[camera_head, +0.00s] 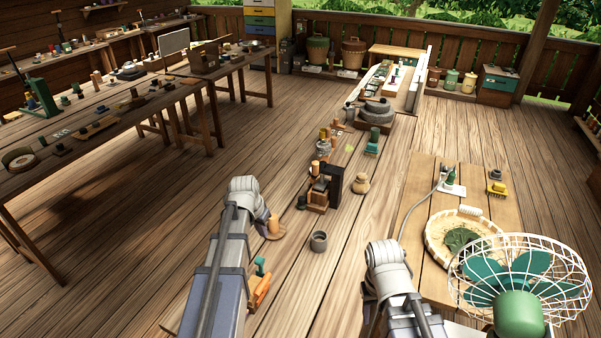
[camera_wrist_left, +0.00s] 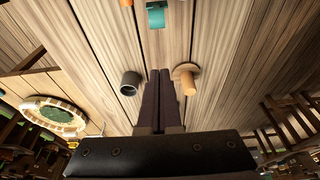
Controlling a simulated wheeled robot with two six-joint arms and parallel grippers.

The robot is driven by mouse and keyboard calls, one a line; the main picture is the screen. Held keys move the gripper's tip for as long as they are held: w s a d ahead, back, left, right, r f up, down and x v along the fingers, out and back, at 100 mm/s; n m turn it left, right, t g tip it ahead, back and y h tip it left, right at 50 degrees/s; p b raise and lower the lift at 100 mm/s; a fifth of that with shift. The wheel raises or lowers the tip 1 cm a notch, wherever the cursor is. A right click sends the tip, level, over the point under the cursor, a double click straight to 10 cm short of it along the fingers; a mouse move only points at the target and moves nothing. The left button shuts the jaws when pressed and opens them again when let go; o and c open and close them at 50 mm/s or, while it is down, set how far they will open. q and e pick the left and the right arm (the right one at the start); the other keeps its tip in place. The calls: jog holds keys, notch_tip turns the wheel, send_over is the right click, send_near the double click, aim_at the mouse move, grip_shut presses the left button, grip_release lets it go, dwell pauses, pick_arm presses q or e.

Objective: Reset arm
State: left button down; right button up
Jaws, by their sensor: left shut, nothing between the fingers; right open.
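My left arm reaches in from the bottom of the head view, and its gripper (camera_head: 263,222) is partly hidden behind its own wrist. The left wrist view shows this gripper's dark fingers (camera_wrist_left: 160,85) shut together with nothing between them. They are between a grey cup (camera_wrist_left: 130,83) and a wooden peg on a round base (camera_wrist_left: 187,76). My right gripper (camera_head: 369,291) is open, at the lower middle of the head view. It is mostly hidden behind its own wrist, and I see nothing held in it.
The grey cup (camera_head: 319,241) stands on the planks between my arms. A dark press (camera_head: 333,186) and a grindstone (camera_head: 376,112) are farther back. A woven tray (camera_head: 435,240) with leaves and a green fan (camera_head: 520,310) are at the right. Tool-covered tables (camera_head: 110,125) line the left.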

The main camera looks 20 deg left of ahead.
pick_arm(q)
jog(key=s+d+f+m+g+y+b, duration=0.1)
jog(key=s+d+f+b, duration=0.2)
jog(key=s+d, duration=0.6)
jog(key=s+d+f+m+g+b, duration=0.1)
jog(key=s+d+f+g+b, duration=0.1)
jog(key=s+d, duration=0.7)
jog(key=d+f+b, duration=0.1)
jog(key=d+f, duration=0.1)
jog(key=d, duration=0.4)
jog(key=shift+d+f+y+b, duration=0.15)
jog(key=shift+d+y+b, duration=0.15)
jog(key=shift+y+b, duration=0.1)
jog(key=shift+a, duration=0.1)
